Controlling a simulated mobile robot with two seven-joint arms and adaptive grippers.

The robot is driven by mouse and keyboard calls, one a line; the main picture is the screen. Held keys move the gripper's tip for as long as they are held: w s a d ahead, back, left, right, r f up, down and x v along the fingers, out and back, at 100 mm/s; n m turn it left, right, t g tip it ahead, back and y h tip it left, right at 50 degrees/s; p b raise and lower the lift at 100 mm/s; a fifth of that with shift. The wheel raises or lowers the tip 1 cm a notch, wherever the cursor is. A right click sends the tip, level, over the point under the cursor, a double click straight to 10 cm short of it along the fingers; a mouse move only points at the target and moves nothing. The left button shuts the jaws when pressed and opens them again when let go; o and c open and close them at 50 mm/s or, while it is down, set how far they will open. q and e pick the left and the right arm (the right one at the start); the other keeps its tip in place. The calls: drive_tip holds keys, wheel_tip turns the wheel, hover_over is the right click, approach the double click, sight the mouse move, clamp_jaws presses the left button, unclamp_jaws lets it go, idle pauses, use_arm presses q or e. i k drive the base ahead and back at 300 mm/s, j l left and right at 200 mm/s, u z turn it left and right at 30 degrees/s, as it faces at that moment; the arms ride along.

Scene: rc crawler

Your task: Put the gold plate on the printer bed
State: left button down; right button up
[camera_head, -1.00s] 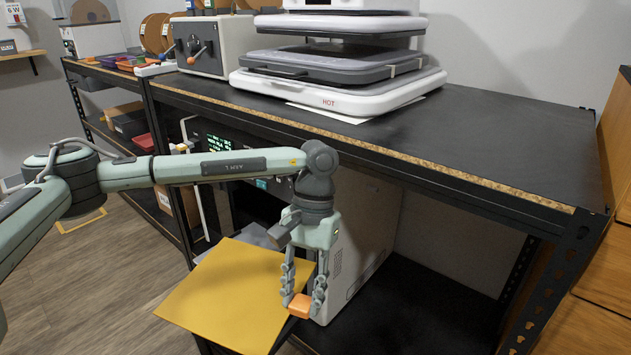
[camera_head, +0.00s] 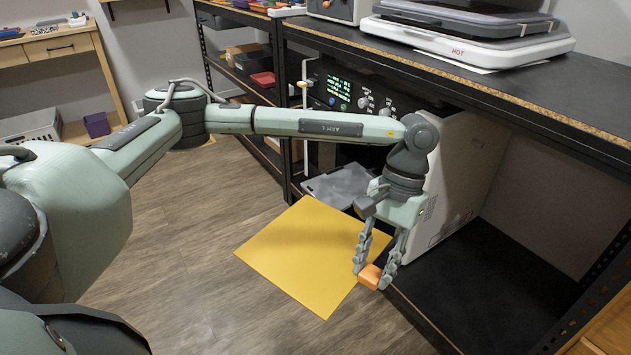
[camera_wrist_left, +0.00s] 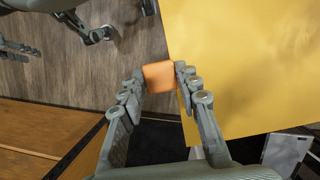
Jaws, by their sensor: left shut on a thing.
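The gold plate (camera_head: 300,252) is a flat yellow sheet with a small orange block (camera_head: 369,277) at its right edge. My left gripper (camera_head: 374,272) points down and is shut on that orange block, so the plate hangs out flat over the floor. In the left wrist view, the block (camera_wrist_left: 159,76) sits between the fingertips (camera_wrist_left: 158,82) and the plate (camera_wrist_left: 245,65) fills the right side. The grey printer bed (camera_head: 338,184) sticks out of the printer (camera_head: 455,165), behind the plate, partly hidden by it and my gripper. Part of my right gripper seems to show at the wrist view's left edge.
The printer stands on the lower black shelf (camera_head: 490,290), which is bare to its right. The worktop (camera_head: 500,85) overhangs it and carries a white machine marked HOT (camera_head: 470,50). A dark post (camera_head: 290,120) stands left of the printer. The wooden floor (camera_head: 190,290) is open.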

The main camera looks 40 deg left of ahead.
sight(337, 188)
drive_tip(key=k+z, duration=0.2)
drive_tip(key=z, duration=0.9)
drive_tip(key=j+z, duration=0.1)
drive_tip(key=z, duration=0.3)
drive_tip(key=j+z, duration=0.1)
drive_tip(key=z, duration=0.3)
drive_tip(key=j+z, duration=0.1)
drive_tip(key=z, duration=0.3)
drive_tip(key=k+j, duration=0.4)
drive_tip(key=j, duration=0.15)
drive_tip(key=k+j, duration=0.4)
drive_tip(key=j, duration=0.15)
drive_tip(key=k+j, duration=0.4)
drive_tip(key=j, duration=0.2)
drive_tip(key=k+j, duration=0.4)
drive_tip(key=j, duration=0.15)
drive_tip(key=k+j, duration=0.4)
drive_tip(key=j, duration=0.15)
drive_tip(key=k+j, duration=0.4)
drive_tip(key=j, duration=0.15)
drive_tip(key=k+j, duration=0.4)
drive_tip(key=j, duration=0.2)
drive_tip(key=i+j, duration=0.15)
drive_tip(key=j, duration=0.2)
